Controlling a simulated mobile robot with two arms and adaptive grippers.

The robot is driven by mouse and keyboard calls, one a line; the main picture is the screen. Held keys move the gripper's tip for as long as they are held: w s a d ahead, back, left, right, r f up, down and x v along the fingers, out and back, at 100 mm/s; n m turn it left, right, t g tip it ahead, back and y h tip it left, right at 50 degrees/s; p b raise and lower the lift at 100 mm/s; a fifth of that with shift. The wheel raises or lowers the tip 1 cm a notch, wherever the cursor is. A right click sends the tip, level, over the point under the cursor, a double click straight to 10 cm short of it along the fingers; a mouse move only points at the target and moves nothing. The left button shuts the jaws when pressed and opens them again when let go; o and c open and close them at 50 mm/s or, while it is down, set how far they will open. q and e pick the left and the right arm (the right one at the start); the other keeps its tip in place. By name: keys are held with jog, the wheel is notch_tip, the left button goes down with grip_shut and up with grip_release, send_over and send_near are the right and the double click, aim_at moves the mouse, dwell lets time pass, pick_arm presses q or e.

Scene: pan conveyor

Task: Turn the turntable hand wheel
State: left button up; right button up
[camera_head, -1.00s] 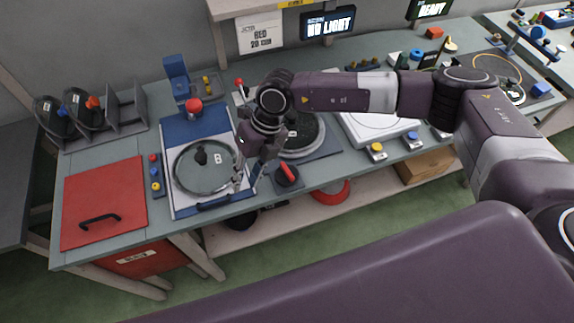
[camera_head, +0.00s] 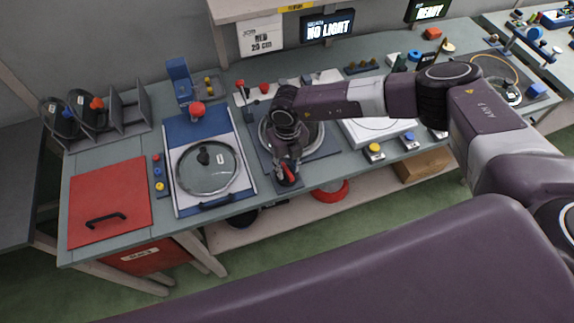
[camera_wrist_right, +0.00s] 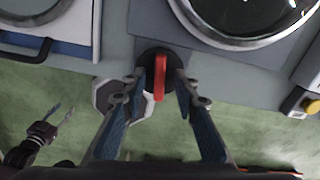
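The hand wheel is a small black disc with a red bar handle (camera_head: 290,173) at the bench's front edge. In the right wrist view the red handle (camera_wrist_right: 159,78) points toward me. My right gripper (camera_head: 287,178) is over it. In the wrist view its fingers (camera_wrist_right: 160,80) stand open on either side of the red bar, with small gaps visible. The round turntable (camera_head: 316,140) lies just behind the wheel, partly hidden by my right arm. My left gripper (camera_wrist_right: 58,108) shows at the lower left of the wrist view, fingers spread and empty, away from the wheel.
A glass lid (camera_head: 207,167) lies on the blue-and-white station left of the wheel. A red panel (camera_head: 108,200) with a black handle is farther left. A white plate station and push buttons (camera_head: 374,151) stand to the right. A sign reads "NO LIGHT" (camera_head: 328,28).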

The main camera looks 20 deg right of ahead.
grip_shut()
dwell(0.3)
jog(key=shift+f+n+b, duration=0.2)
jog(key=shift+n+b, duration=0.7)
jog(key=shift+b, duration=0.25)
jog(key=n+b, duration=1.3)
jog(key=b, duration=0.3)
jog(key=shift+w, duration=0.1)
jog(key=shift+r+n+b, duration=0.2)
jog(key=shift+n+b, duration=1.45)
jog(key=shift+n, duration=0.05)
jog(key=shift+r, duration=0.1)
grip_release()
